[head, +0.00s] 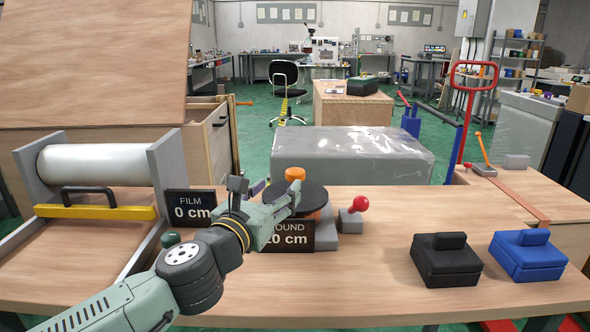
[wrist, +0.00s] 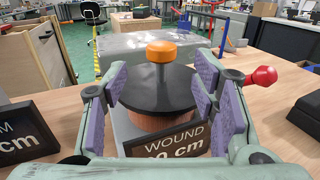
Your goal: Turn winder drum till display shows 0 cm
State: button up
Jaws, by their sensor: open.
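The winder drum shows in the head view as a black disc (head: 309,196) with an upright orange knob (head: 295,174). In the wrist view the black disc (wrist: 157,91) sits above a brown-orange drum body (wrist: 150,121), and the orange knob (wrist: 162,51) stands on a grey post. My gripper (head: 268,192) is open and empty on the near side of the drum. Its purple pads stand left and right of the disc in the wrist view, with the knob ahead between them. The WOUND display (head: 297,237) reads "20 cm", its left part hidden by my gripper. The FILM display (head: 192,208) reads "0 cm".
A red-balled lever (head: 358,206) stands just right of the drum. A white roll (head: 97,164) and a yellow bar with a black handle (head: 95,212) are at left. A black block (head: 446,262) and a blue block (head: 528,257) lie at right. The front middle of the table is clear.

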aim_at(292, 175)
jog(key=p+x, duration=0.2)
jog(key=x, duration=0.8)
jog(key=shift+s+d+r, duration=0.1)
jog(key=shift+c, duration=0.4)
grip_shut()
